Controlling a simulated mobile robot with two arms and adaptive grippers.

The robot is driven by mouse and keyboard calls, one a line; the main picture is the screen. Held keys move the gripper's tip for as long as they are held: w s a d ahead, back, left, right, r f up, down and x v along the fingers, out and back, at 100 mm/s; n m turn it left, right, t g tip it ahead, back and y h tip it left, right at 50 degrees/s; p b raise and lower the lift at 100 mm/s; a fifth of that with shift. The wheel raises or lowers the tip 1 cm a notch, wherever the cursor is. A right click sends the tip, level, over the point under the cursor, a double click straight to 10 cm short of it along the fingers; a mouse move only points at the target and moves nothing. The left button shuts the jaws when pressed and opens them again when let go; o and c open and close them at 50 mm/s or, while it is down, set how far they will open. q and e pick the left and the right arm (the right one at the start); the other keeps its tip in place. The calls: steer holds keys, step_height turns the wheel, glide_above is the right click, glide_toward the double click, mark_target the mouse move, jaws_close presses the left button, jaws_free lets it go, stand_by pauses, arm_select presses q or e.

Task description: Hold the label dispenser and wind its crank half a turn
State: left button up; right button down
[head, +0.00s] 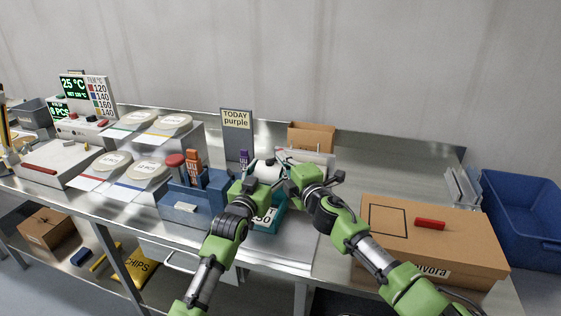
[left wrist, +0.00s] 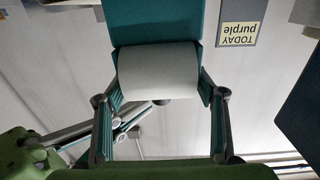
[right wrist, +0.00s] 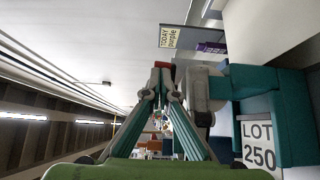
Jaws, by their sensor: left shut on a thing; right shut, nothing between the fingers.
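The teal label dispenser (head: 277,222) stands on the steel bench in the middle of the head view, with a white roll (head: 267,170) on top. My left gripper (left wrist: 160,95) is shut on the dispenser, one finger on each side by the roll (left wrist: 158,72). In the right wrist view the dispenser's teal body (right wrist: 288,105) is at the right with a "LOT 250" label (right wrist: 258,145). My right gripper (right wrist: 161,72) is shut and empty, its tips close beside a grey part (right wrist: 198,95), possibly the crank. I cannot tell whether they touch.
A blue bin with markers (head: 183,203) stands just left of the dispenser. A "TODAY purple" sign (head: 237,122) is behind it. A cardboard box (head: 440,235) with a red piece on top stands to the right. A dark blue tub (head: 525,215) is at the far right.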

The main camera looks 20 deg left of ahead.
steer(key=shift+w+d, duration=0.1)
steer(key=shift+w, duration=0.15)
steer(key=shift+w+n+g+y, duration=0.25)
steer(key=shift+n+g+y, duration=0.45)
steer(key=shift+y, duration=0.2)
steer(key=shift+w+a, duration=0.2)
steer(key=shift+w, duration=0.25)
stand_by(1.5)
steer(key=shift+s, duration=0.1)
stand_by(0.7)
